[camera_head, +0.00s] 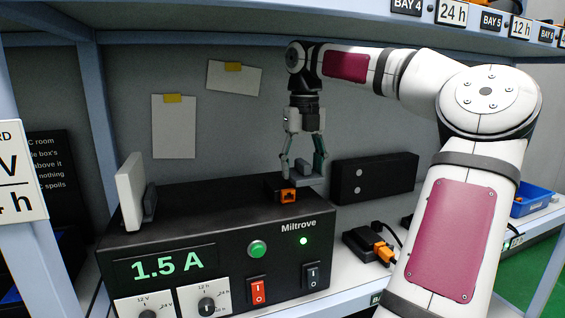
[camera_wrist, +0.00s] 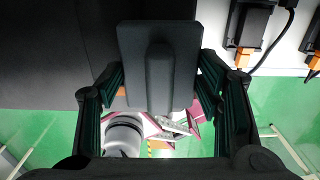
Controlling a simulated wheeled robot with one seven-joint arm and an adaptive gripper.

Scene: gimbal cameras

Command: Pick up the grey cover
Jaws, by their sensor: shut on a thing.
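The grey cover (camera_wrist: 132,60) is a dark flat plate with a raised ridge, in the middle of the wrist view. In the head view it shows as a small grey piece (camera_head: 303,170) between my fingertips. My gripper (camera_head: 303,175) points down over the back right of the black Miltrove box (camera_head: 190,218) and is shut on the cover. An orange connector (camera_head: 288,196) in a small dark housing is just below and in front of the cover. I cannot tell whether the cover touches the box top.
A white panel with a grey handle (camera_head: 131,195) stands upright at the box's left end. A black case (camera_head: 373,180) stands behind to the right. A small black unit with orange plugs (camera_head: 368,245) lies on the shelf at right. A blue bin (camera_head: 530,201) is farther right.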

